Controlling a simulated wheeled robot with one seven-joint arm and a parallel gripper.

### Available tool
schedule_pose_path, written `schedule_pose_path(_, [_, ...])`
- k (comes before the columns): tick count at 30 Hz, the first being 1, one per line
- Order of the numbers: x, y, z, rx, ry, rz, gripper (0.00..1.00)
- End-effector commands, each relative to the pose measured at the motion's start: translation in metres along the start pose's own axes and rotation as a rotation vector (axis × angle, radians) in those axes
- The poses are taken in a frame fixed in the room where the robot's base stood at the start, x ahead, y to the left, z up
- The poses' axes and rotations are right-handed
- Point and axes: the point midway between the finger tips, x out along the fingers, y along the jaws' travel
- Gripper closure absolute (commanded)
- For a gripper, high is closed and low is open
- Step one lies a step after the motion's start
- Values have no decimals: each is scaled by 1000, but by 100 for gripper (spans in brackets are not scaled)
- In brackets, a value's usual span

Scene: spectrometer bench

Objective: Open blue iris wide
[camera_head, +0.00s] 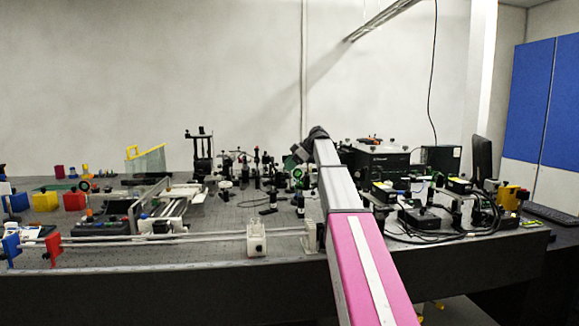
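A blue upright plate (11,248) stands at the front left end of a metal rail on the bench. It may be the blue iris, but I cannot make out an aperture or a lever on it. My arm reaches from the lower right over the middle of the bench. Its dark far end is near a green-ringed round optic (297,176). My gripper's fingers cannot be made out there, and nothing shows held. My arm's end is far to the right of the blue plate, not touching it.
A red plate (53,248) and a white carriage (257,240) sit along the rail (160,239). Yellow (45,201) and red blocks (74,201) stand at the left. Optic mounts crowd the middle. Cabled devices and a black box (379,165) fill the right.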

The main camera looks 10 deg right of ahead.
Motion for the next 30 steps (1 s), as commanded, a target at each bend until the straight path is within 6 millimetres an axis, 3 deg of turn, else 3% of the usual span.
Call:
schedule_pose_path(6, [0,0,0,0,0,0,60])
schedule_pose_path(10, [0,0,0,0,0,0,100])
schedule_pose_path(20, [-1,0,0,3,18,0,100])
schedule_pose_path(30, [-11,2,3,33,200,-3,100])
